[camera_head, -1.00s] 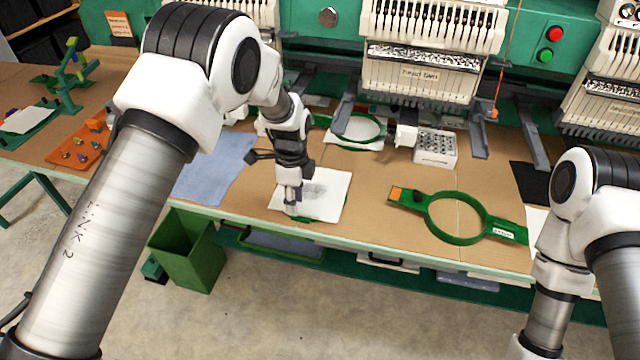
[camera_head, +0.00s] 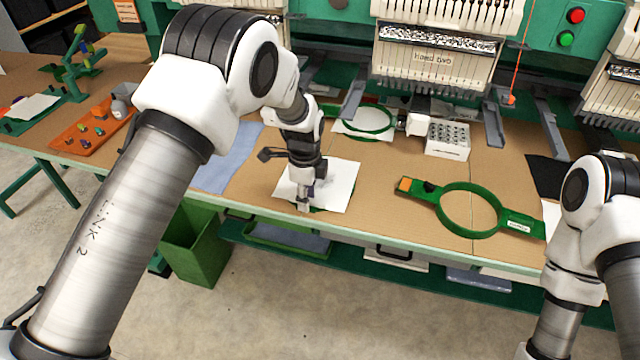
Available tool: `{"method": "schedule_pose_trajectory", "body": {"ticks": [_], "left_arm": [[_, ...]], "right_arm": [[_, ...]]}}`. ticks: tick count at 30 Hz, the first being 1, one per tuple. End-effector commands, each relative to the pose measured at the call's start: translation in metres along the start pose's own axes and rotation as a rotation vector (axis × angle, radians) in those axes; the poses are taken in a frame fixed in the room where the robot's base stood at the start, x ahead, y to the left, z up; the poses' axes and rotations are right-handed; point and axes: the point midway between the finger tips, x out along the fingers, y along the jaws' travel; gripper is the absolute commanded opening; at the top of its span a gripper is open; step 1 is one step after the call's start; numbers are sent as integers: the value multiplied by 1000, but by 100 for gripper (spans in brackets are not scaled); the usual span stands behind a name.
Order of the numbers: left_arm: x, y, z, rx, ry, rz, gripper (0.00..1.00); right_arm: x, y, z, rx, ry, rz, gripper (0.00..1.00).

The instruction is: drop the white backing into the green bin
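A white sheet, which looks like the white backing (camera_head: 342,186), lies at the table's front edge, left of the middle. A little green shows under its front edge. My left gripper (camera_head: 303,206) points down at the front left part of the sheet and hides some of it. Its fingertips are too small to tell open from shut, or whether they hold the sheet. The green bin (camera_head: 205,262) stands on the floor below the table edge, to the left of the gripper and partly behind my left arm. My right arm is at the right edge; its gripper is out of the picture.
A green hoop frame (camera_head: 440,205) lies right of the sheet. Blue cloth (camera_head: 228,165) lies to its left. Behind are another hoop on white material (camera_head: 366,122), a white box of bobbins (camera_head: 447,140) and the embroidery machine (camera_head: 425,60). An orange tray (camera_head: 92,132) sits far left.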

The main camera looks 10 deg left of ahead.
Motion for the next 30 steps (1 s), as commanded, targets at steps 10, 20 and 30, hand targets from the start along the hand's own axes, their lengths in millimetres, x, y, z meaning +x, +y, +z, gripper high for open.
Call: {"method": "schedule_pose_trajectory", "body": {"ticks": [10,20,30], "left_arm": [[0,0,0,0,0,0,0],[-13,0,0,0,0,-1,0],[-47,0,0,0,0,-1,0]], "right_arm": [[0,0,0,0,0,0,40],[-12,0,0,0,0,0,40],[-42,0,0,0,0,0,40]]}}
